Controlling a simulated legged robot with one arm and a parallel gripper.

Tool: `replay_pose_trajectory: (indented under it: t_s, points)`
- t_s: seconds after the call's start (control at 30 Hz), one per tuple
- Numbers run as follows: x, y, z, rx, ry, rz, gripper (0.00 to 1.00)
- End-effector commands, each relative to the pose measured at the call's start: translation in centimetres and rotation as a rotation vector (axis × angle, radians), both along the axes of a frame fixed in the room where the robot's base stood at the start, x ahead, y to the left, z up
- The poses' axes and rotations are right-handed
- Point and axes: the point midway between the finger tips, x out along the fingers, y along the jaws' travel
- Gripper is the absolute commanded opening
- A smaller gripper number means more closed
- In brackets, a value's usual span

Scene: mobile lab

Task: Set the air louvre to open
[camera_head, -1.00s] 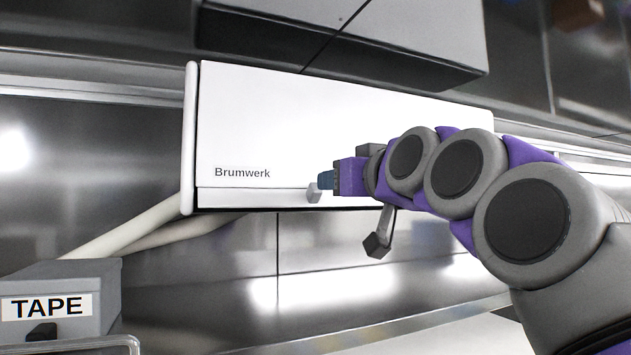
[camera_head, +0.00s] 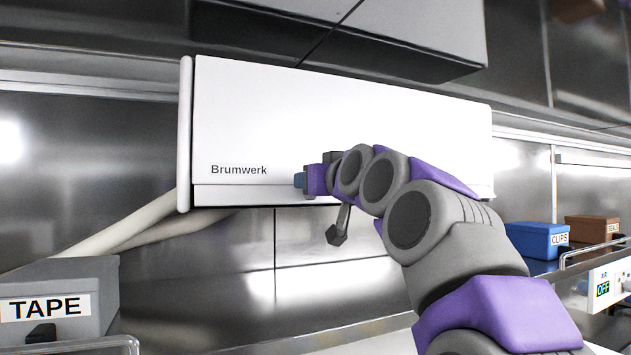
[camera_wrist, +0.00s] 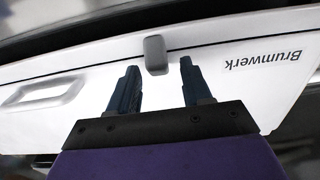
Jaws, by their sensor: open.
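The white air unit marked Brumwerk (camera_head: 300,120) hangs on the wall. Its louvre (camera_head: 240,196) is the long white strip along the lower front edge, lying about flush with the face. In the wrist view, which is upside down, a small grey tab (camera_wrist: 155,55) sticks out from the louvre (camera_wrist: 215,36). My gripper (camera_wrist: 158,68) is open, with the tab in line with the gap, at the fingertips and not clasped. In the head view my gripper (camera_head: 299,180) is at the unit's lower edge and hides the tab.
A grey TAPE box (camera_head: 60,295) stands at lower left. An overhead cabinet (camera_head: 340,35) hangs above the unit. A pale pipe (camera_head: 120,225) runs at left.

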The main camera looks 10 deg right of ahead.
Motion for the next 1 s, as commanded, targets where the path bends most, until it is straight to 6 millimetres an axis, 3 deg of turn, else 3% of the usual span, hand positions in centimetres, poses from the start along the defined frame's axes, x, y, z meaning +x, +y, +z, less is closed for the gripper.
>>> replay_pose_trajectory:
  t_s: [0.07,0.57,1.0]
  points:
    - [0.0,0.0,0.0,0.000,0.000,0.000,0.49]
    - [0.0,0.0,-0.1,0.000,0.001,0.000,0.01]
    - [0.4,0.1,1.1,-0.022,0.101,0.000,0.00]
